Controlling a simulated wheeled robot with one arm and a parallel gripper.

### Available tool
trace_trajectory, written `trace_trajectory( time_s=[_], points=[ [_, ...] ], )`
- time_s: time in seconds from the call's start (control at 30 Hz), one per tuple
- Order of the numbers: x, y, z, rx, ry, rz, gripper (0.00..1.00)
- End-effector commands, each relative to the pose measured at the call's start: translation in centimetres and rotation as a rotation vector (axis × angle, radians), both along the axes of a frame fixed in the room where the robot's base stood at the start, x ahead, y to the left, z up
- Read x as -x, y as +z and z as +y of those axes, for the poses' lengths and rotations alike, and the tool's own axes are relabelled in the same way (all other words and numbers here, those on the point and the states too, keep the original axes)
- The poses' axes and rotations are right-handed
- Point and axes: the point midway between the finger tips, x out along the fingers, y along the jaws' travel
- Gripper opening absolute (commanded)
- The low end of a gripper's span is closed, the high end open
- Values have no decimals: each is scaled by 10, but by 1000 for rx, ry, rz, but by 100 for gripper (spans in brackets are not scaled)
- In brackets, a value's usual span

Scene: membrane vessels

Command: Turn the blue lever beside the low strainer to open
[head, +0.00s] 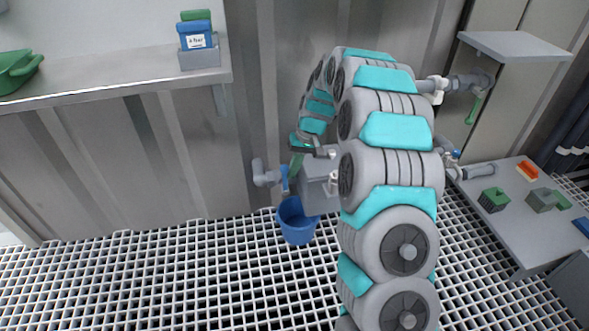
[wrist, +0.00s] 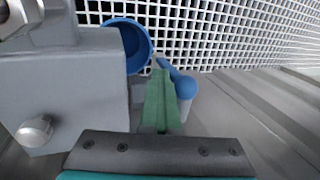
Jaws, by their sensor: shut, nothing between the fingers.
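The blue lever (head: 285,179) is on a grey pipe fitting (head: 264,173) low on the wall, left of a grey box-shaped body (head: 318,192) that may be the strainer. My gripper (head: 295,168) is just above the lever in the head view, its green fingers pointing down. In the wrist view, the shut green fingers (wrist: 159,80) lie directly beside the blue lever (wrist: 182,82) and partly cover it. I cannot tell whether they touch. The grey box (wrist: 65,90) fills the left of that view. Nothing shows between the fingers.
A blue bucket (head: 297,224) stands on the white grating below; it also shows in the wrist view (wrist: 140,48). A green lever (head: 476,106) hangs from another pipe at the right. A grey table (head: 515,235) with small boxes is at right, a shelf (head: 120,78) at left.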

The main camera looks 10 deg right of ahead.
Motion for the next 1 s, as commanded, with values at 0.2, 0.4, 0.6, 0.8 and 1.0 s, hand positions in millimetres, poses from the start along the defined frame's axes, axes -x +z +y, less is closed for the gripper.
trace_trajectory(
  time_s=[0.2, 0.4, 0.6, 0.8, 1.0],
  points=[
    [0, 2, 5, 44, 3, -1, 0],
    [0, 5, 13, 129, 4, 0, 0],
    [1, 5, 24, 248, 6, 1, 0],
    [0, 4, 35, 327, 3, 1, 0],
    [0, 1, 46, 324, 2, 0, 0]
  ],
)
